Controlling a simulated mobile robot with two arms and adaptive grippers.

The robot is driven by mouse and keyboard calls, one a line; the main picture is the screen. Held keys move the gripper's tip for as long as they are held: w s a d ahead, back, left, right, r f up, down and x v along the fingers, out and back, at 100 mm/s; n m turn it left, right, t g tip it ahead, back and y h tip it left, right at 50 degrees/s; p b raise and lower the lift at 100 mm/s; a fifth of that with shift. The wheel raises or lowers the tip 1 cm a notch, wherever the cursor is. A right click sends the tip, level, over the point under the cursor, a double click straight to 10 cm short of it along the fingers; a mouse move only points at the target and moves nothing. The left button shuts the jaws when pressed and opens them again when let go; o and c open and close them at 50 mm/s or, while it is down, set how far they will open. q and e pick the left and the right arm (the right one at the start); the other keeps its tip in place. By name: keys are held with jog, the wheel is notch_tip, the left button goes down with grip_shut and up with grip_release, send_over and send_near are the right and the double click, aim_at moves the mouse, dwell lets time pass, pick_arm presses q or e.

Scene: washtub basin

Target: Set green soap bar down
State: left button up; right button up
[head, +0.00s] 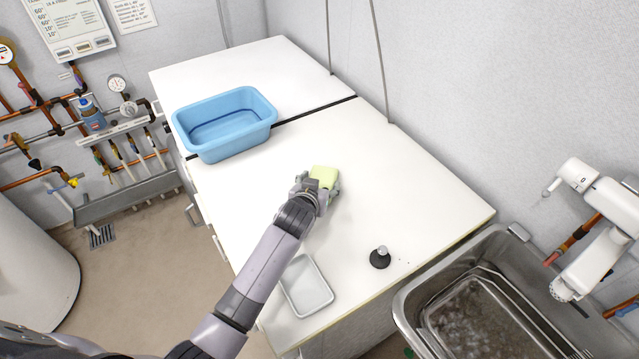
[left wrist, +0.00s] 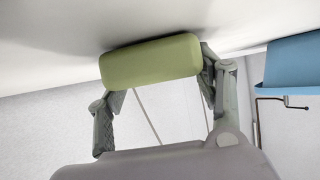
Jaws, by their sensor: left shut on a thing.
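The green soap bar (head: 324,176) is a pale green block over the white counter in the head view. My left gripper (head: 318,187) is shut on it. In the left wrist view the soap bar (left wrist: 150,62) lies between the two fingertips of the gripper (left wrist: 158,85), close against the white counter surface. I cannot tell whether the soap touches the counter. My right gripper is not in view.
A blue washtub (head: 225,124) stands on the counter (head: 400,190) at the back left. A shallow white tray (head: 306,287) lies nearer the front, with a small black-based stopper (head: 380,258) to its right. A metal sink (head: 420,300) is at the right.

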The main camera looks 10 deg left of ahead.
pick_arm(q)
jog(key=o, duration=0.9)
jog(key=shift+f, duration=0.1)
jog(key=o, duration=0.4)
jog(key=shift+o, duration=0.2)
